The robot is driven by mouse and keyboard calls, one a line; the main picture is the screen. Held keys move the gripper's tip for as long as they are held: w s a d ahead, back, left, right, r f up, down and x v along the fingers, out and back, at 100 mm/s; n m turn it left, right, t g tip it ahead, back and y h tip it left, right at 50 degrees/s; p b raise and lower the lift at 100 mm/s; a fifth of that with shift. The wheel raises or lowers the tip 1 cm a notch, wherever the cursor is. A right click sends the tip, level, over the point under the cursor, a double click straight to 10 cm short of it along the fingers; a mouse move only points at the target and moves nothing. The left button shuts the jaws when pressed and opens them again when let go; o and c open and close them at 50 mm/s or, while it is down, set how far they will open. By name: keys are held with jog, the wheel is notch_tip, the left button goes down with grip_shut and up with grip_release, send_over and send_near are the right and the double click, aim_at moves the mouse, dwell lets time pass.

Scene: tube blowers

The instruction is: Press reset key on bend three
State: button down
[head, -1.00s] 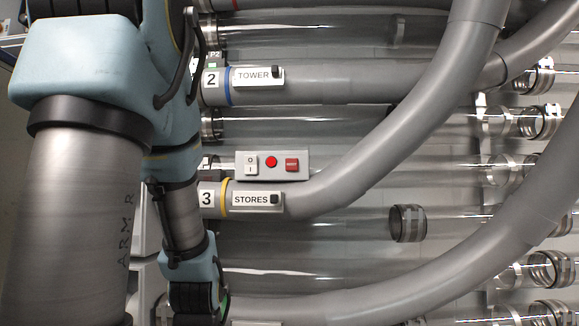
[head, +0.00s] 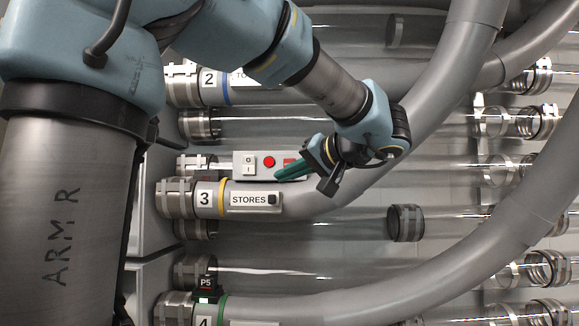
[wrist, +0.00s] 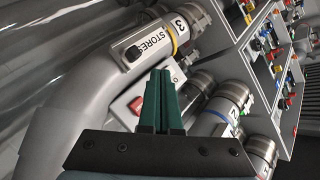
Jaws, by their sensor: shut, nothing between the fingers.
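Bend three is a grey curved tube (head: 320,204) with a yellow ring and a "3 STORES" label (head: 250,199); it also shows in the wrist view (wrist: 92,85). A grey control box (head: 240,172) sits just above it with a white rocker switch, a round red button (head: 269,161) and a square red key (head: 289,161). My gripper (head: 279,177) comes from the right, its green fingers shut and empty, partly covering the key and the box's lower right. In the wrist view the gripper (wrist: 162,72) hides the box's middle; the red key (wrist: 136,106) shows left of the fingers. Contact cannot be told.
Bend two (head: 390,85), with a blue ring, runs above. Another large bend (head: 400,292), with a green ring, curves below. Clear tubes with metal clamps (head: 406,222) lie behind. A small black knob (head: 272,199) sits on the STORES label, close to my fingers.

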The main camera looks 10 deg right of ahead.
jog(key=shift+n+t+y, duration=0.3)
jog(key=shift+n+t, duration=0.2)
jog(key=r, duration=0.2)
jog(key=s+d+r, duration=0.1)
jog(key=shift+r, duration=0.35)
jog(key=w+d+p, duration=0.1)
jog(key=w+p, duration=0.2)
jog(key=w, duration=0.5)
jog(key=shift+w+d, duration=0.35)
jog(key=shift+f, duration=0.1)
dwell(1.2)
jog(key=shift+w, duration=0.4)
